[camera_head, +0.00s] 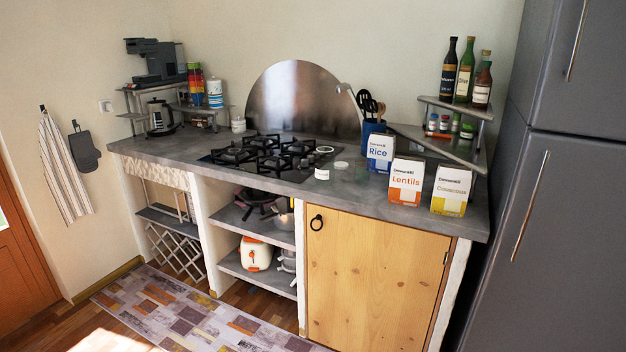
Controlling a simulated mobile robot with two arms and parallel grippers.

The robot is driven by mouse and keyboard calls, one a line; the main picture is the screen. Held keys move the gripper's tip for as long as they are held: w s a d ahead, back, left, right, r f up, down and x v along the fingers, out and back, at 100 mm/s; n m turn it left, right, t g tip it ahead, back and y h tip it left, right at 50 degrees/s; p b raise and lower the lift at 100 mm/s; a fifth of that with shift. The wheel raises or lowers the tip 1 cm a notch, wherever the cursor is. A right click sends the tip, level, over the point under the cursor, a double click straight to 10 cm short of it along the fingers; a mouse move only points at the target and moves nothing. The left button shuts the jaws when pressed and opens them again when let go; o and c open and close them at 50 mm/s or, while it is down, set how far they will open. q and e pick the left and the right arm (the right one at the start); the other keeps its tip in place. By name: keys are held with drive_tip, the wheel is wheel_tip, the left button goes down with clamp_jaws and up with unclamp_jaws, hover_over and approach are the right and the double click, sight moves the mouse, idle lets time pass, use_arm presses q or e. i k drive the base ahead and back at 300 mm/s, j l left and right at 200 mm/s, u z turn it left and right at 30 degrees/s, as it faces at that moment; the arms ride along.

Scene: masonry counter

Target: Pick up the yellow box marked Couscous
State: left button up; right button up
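The yellow and white box marked Couscous (451,191) stands upright on the grey counter (335,194), near its right end. An orange and white box marked Lentils (406,181) stands just to its left. A blue and white box marked Rice (380,152) stands further left and behind. Neither of my grippers shows in the head view.
A corner shelf (465,150) with bottles and small jars stands behind the boxes. A dark fridge (555,200) rises to the right of the counter. A gas hob (268,156) and a small white jar (322,174) are to the left. The counter front before the boxes is clear.

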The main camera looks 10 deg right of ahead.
sight(453, 183)
drive_tip(key=i+j+z, duration=0.85)
drive_tip(key=i+j, duration=0.1)
